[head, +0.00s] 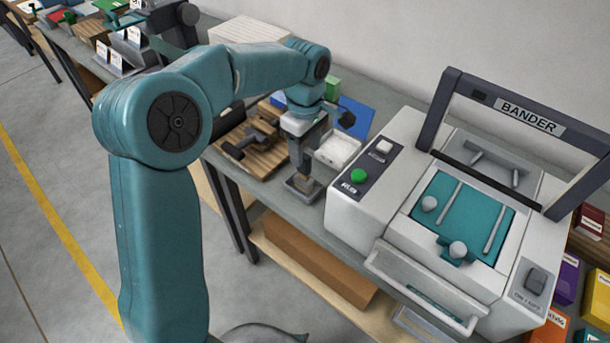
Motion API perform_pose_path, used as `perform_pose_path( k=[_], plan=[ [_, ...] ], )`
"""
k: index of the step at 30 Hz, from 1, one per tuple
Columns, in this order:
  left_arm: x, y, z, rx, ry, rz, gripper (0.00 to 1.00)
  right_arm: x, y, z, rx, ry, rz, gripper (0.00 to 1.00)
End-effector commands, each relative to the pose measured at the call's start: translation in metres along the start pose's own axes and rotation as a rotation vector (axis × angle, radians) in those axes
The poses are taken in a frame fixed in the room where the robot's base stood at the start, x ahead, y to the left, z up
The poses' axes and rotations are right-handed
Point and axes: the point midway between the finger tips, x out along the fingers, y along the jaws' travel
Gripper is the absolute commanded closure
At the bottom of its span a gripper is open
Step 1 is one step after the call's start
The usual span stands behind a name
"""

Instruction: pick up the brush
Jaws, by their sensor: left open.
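My left gripper (303,172) points straight down over a small grey tray (291,193) at the front edge of the bench. Its jaws are open, with the fingertips low, close to the tray. A small brown piece (309,184) shows in the tray at the fingertips. It may be the brush, but the fingers hide much of it and I cannot tell its full shape. I cannot tell whether the fingers touch it. My right gripper is out of view.
A large grey machine marked BANDER (385,215) stands right of the tray. A white box (338,150) sits just behind the tray. A wooden board (252,155) with dark tools lies to the left. A cardboard box (318,262) is on the shelf below.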

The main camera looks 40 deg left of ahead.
Motion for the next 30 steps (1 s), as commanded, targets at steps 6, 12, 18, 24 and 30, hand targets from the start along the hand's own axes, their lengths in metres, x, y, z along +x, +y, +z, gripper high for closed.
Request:
perform_pose_path(
  k=[6,12,18,24,30],
  plan=[
    [0.025,0.001,-0.001,-0.001,-0.001,-0.002,0.48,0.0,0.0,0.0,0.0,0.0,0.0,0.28],
    [0.049,0.0,-0.003,-0.002,-0.001,-0.005,0.48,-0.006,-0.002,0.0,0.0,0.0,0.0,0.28],
    [0.075,0.002,-0.004,-0.001,-0.001,-0.002,0.48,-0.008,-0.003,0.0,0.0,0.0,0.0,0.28],
    [0.077,0.003,-0.004,-0.001,-0.001,0.0,0.48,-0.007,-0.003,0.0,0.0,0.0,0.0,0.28],
    [0.077,0.003,-0.003,-0.001,-0.001,0.0,0.97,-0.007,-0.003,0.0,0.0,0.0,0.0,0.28]
  ],
)
